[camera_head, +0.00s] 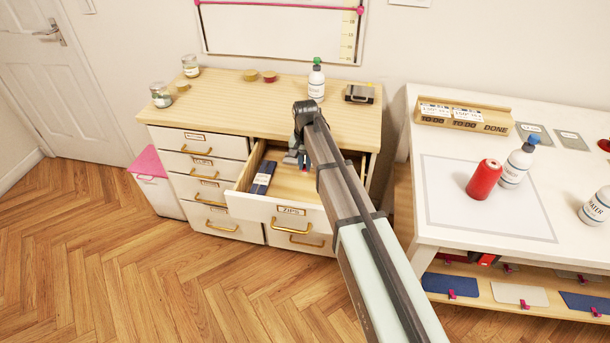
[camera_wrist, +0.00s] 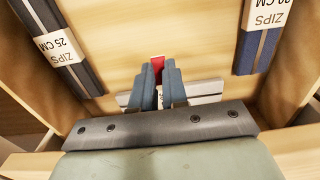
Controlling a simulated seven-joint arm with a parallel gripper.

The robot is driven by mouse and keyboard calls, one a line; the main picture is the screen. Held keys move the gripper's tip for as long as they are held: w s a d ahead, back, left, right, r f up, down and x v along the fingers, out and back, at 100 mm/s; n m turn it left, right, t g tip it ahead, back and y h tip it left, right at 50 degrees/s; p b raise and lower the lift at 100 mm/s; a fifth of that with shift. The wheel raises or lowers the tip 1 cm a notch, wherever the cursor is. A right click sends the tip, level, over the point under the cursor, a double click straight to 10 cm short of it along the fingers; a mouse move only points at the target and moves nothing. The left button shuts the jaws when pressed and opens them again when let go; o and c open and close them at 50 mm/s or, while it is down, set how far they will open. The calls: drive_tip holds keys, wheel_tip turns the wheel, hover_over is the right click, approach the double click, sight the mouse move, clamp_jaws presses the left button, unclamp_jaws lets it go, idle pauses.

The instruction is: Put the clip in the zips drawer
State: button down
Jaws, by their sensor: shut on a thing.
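The zips drawer (camera_head: 279,208) is pulled open in the head view, with a ZIPS label and brass handle on its front. My gripper (camera_head: 303,160) is inside or just above the drawer opening, pointing down. In the wrist view my gripper (camera_wrist: 158,80) is shut on a small red piece, the clip (camera_wrist: 157,63), which shows between the blue-grey fingertips over the bare wooden drawer bottom (camera_wrist: 115,60). Most of the clip is hidden by the fingers. I cannot tell whether it touches the bottom.
A dark zip pack (camera_wrist: 62,50) marked 25 CM and another pack (camera_wrist: 262,40) lie in the drawer, either side of my gripper. A bottle (camera_head: 316,82), a dark box (camera_head: 359,93) and jars stand on the cabinet top. A white table (camera_head: 440,225) stands at right.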

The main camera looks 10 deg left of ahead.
sight(305, 169)
drive_tip(key=shift+f, duration=2.6)
drive_tip(key=shift+f, duration=0.15)
drive_tip(key=c, duration=1.1)
unclamp_jaws()
drive_tip(key=shift+c, duration=0.2)
wheel_tip(305, 169, up, 12)
drive_tip(key=shift+r, duration=0.15)
